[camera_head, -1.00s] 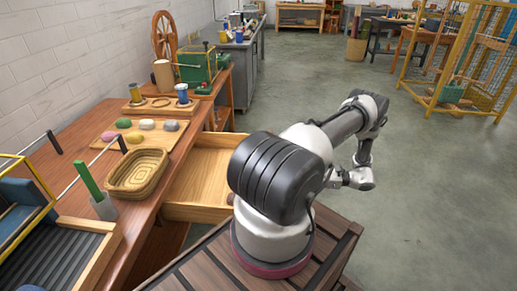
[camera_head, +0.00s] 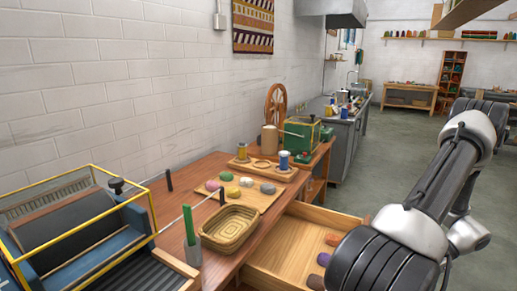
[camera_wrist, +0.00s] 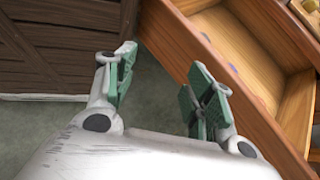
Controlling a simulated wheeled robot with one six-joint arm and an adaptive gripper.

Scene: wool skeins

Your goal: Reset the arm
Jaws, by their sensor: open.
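My gripper (camera_wrist: 160,95) shows in the wrist view with its green-padded fingers spread apart and nothing between them. It hangs over the floor, beside the open wooden drawer (camera_wrist: 225,65). In the head view my arm is folded up at the right, and the gripper itself cannot be made out there. The drawer (camera_head: 285,258) stands open under the workbench (camera_head: 168,200) and holds several coloured skeins (camera_head: 325,258), partly hidden by my arm.
A green machine (camera_head: 300,137) stands farther back. The floor (camera_head: 385,150) beyond the bench is open.

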